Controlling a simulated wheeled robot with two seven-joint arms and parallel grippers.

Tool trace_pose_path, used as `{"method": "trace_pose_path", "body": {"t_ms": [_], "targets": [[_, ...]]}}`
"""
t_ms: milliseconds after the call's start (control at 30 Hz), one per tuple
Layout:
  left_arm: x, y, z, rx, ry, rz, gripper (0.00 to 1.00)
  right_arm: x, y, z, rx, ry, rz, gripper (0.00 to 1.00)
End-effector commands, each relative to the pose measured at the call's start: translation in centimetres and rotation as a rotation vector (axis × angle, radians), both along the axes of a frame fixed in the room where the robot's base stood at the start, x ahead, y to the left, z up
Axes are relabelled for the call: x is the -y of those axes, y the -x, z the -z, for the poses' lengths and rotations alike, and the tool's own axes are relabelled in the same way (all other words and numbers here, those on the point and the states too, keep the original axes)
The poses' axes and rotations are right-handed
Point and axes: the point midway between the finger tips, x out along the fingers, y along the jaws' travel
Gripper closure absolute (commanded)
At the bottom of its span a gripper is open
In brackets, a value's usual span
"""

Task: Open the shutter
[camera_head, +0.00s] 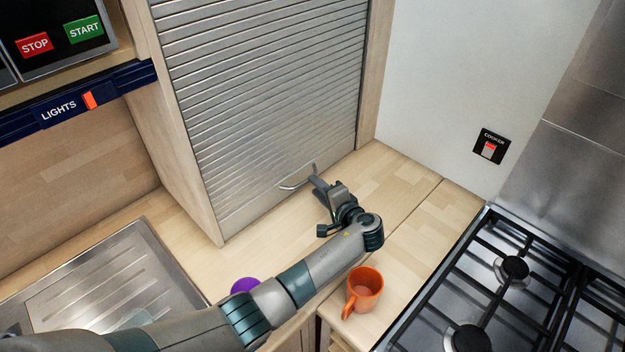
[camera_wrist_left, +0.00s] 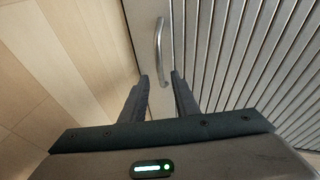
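The shutter (camera_head: 260,90) is a grey slatted roller front in a wooden cabinet, and it is down to the worktop. Its curved metal handle (camera_head: 297,180) sits on the plain strip at the bottom. My left gripper (camera_head: 318,178) is at the right end of the handle in the head view. In the left wrist view the fingers of my left gripper (camera_wrist_left: 160,80) are apart, with the lower end of the handle (camera_wrist_left: 159,45) near the gap between their tips. Whether they touch it I cannot tell. My right gripper is not in view.
An orange mug (camera_head: 364,289) stands on the wooden worktop (camera_head: 410,220) beside my left arm. A purple object (camera_head: 245,285) is partly hidden behind the arm. The gas hob (camera_head: 510,285) is at the right, and a metal drainer (camera_head: 110,275) is at the left.

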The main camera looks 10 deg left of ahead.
Motion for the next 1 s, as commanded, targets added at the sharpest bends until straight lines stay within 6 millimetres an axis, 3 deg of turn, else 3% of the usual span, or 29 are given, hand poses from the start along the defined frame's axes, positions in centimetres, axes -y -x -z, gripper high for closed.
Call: {"method": "trace_pose_path", "body": {"t_ms": [300, 700, 833, 1000], "targets": [[-2.0, -2.3, 0.9, -0.001, -0.001, -0.001, 0.72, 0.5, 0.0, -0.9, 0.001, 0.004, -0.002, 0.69], [-2.2, -2.6, 1.0, 0.0, 0.0, 0.0, 0.72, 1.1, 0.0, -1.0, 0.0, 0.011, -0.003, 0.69], [-2.2, -2.6, 1.0, 0.0, 0.0, 0.0, 1.0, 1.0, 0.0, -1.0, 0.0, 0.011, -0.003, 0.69], [-2.2, -2.6, 1.1, 0.0, 0.0, 0.0, 1.0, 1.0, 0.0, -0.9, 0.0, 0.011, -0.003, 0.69]]}}
